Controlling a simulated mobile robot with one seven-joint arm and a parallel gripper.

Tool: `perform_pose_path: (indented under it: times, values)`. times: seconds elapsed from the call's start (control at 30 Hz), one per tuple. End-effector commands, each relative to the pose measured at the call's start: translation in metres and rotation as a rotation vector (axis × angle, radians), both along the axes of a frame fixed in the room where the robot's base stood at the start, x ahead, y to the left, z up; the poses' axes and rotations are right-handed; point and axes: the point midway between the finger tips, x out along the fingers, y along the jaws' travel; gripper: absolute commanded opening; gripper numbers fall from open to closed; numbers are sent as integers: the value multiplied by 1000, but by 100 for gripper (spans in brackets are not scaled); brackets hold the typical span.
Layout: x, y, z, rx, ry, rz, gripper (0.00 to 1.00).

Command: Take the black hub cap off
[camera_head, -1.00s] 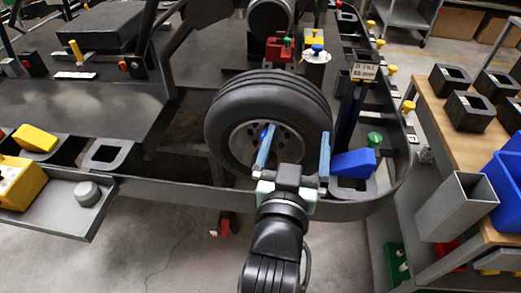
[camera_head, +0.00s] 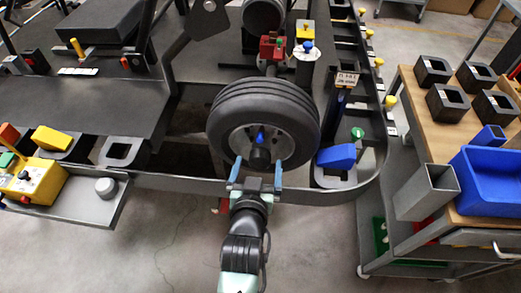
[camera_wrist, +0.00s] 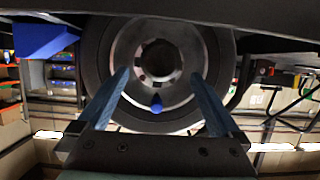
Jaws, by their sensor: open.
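The wheel (camera_head: 222,122) is a black tyre on a grey rim, mounted on the kart stand. The black hub cap (camera_head: 259,158) is at the centre of the rim. In the wrist view the hub cap (camera_wrist: 160,58) shows as a dark round end. A small blue pointed piece (camera_head: 260,135) is on the rim beside the cap. My gripper (camera_head: 258,164) is open and empty in front of the wheel. Its blue fingers (camera_wrist: 160,74) show left and right of the cap, apart from it. I cannot tell how deep the fingertips reach.
A dark curved rail (camera_head: 190,184) runs below the wheel. A blue block (camera_head: 337,156) in a black holder is right of the wheel. A wooden-topped cart (camera_head: 440,130) with a blue bin (camera_head: 490,178) stands at the right. A grey tray (camera_head: 80,208) is at the left.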

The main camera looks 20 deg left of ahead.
Motion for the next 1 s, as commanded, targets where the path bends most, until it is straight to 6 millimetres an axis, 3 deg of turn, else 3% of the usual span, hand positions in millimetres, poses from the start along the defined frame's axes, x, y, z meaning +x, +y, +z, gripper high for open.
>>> perform_pose_path:
  times: [0.2,0.4,0.83,0.87,1.0]
  values:
    - [36,10,-12,-1,-2,1,100]
    - [55,16,-21,-1,0,0,100]
    - [62,18,-23,0,0,0,100]
    - [62,18,-23,0,0,0,98]
    - [62,18,-23,0,0,0,73]
